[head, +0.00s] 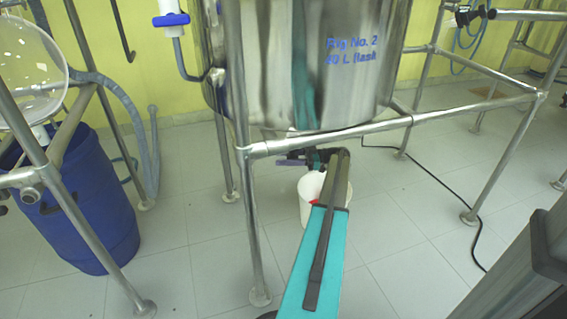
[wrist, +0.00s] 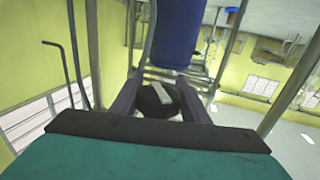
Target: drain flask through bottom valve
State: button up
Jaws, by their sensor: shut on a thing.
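The steel flask vessel (head: 300,60), labelled "Rig No. 2" in blue, hangs in a tubular frame in the head view. My gripper (head: 308,157) is under its bottom, at the end of my teal arm. The dark bottom valve (head: 288,160) shows just left of it, partly hidden by my wrist. In the wrist view my gripper (wrist: 160,80) has its two fingers either side of a round black valve part (wrist: 153,100) with a light grey bar, and is shut on it. A white bucket (head: 308,201) stands on the floor below, partly covered by my arm. No flow is visible.
Steel frame rails (head: 330,134) and legs (head: 250,220) stand close around my arm. A blue drum (head: 85,205) stands at left, and shows in the wrist view (wrist: 177,35). A black cable (head: 440,196) lies on the otherwise open tiled floor at right.

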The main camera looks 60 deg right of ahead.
jog(key=shift+s+a+f+n+g+y+b, duration=0.3)
jog(key=shift+n+g+y+b, duration=0.4)
jog(key=shift+b, duration=3.05)
jog(key=shift+c, duration=0.4)
jog(key=shift+b, duration=0.4)
jog(key=shift+r, duration=0.1)
jog(key=o, duration=0.9)
jog(key=shift+c, duration=0.2)
jog(key=shift+w+r, duration=0.1)
jog(key=shift+r+m+t+p, duration=0.15)
jog(key=shift+m+t+p, duration=0.15)
jog(key=shift+p, duration=0.1)
